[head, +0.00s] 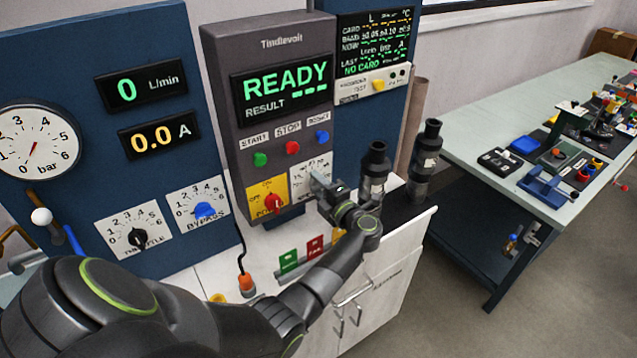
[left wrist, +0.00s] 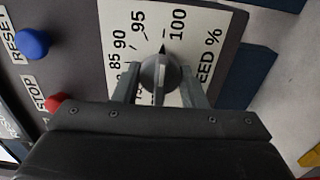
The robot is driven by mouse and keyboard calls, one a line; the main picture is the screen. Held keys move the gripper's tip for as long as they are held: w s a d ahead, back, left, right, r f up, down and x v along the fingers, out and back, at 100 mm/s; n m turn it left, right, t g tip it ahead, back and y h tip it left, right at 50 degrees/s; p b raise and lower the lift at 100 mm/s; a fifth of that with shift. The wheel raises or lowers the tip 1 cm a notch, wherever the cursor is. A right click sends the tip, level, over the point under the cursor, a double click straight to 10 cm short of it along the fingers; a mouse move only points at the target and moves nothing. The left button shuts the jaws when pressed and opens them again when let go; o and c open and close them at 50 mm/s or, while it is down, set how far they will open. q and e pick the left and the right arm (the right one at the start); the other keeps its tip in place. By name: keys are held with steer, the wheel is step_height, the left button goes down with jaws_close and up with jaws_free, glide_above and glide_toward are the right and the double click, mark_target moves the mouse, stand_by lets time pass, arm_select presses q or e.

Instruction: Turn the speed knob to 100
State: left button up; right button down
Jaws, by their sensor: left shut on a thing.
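The speed dial plate (head: 316,165) is on the lower right of the grey Tindlevolt panel, partly hidden in the head view by my left gripper (head: 322,184). In the left wrist view, the round grey speed knob (left wrist: 158,72) sits between the two fingers of my left gripper (left wrist: 158,88), which is shut on it. The white dial plate (left wrist: 207,35) there shows 85, 90, 95 and 100. The knob's dark pointer aims between the 95 and 100 numerals. My right gripper is not in view.
The panel display (head: 286,86) reads READY. Green start (head: 260,159), red stop (head: 293,148) and blue reset (head: 323,136) buttons sit above the dial. A red knob on a yellow plate (head: 268,187) is just left. Black pump fittings (head: 375,165) stand close on the right.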

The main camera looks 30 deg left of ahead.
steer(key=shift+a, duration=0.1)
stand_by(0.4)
arm_select(q)
steer(key=o, duration=1)
steer(key=shift+d, duration=0.1)
